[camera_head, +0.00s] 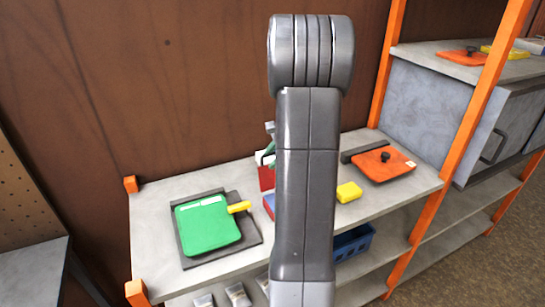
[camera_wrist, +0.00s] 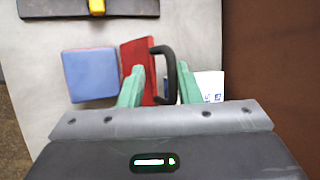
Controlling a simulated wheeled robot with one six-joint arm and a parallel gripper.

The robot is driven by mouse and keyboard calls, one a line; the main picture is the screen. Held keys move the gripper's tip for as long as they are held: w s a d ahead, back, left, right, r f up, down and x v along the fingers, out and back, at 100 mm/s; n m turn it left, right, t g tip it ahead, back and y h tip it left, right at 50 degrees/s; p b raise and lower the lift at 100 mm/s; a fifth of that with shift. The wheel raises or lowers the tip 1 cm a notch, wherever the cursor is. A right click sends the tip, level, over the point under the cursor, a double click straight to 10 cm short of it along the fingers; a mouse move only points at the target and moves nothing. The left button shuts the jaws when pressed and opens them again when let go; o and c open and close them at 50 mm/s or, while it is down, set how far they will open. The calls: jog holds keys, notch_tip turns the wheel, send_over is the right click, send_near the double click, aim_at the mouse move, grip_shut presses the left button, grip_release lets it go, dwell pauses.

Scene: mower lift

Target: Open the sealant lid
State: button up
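A red panel with a black loop handle, which looks like a lid, shows in the wrist view; the red panel (camera_wrist: 136,57) stands tilted and the handle (camera_wrist: 171,75) is on its right side. A white box with blue marks (camera_wrist: 211,83) is to its right, partly behind a finger. My gripper (camera_wrist: 160,78) has green fingers, open and spread either side of the handle; I cannot tell whether they touch it. In the head view the red thing (camera_head: 266,178) shows just left of my arm, which hides most of it and my gripper.
A blue block (camera_wrist: 90,74) lies left of the red panel. Orange posts (camera_head: 430,215) and a brown wall (camera_head: 150,80) bound the shelf.

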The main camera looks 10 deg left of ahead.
jog(key=shift+r, duration=0.15)
jog(key=b+v, duration=0.2)
jog(key=v, duration=1.1)
jog(key=shift+d+r, duration=0.25)
jog(key=p+x, duration=0.2)
jog(key=x, duration=1)
jog(key=shift+a+f, duration=0.25)
jog(key=shift+a, duration=0.05)
jog(key=shift+w+a+f, duration=0.1)
jog(key=shift+a+f, duration=0.1)
jog(key=shift+f, duration=0.25)
jog(key=shift+d+r, duration=0.1)
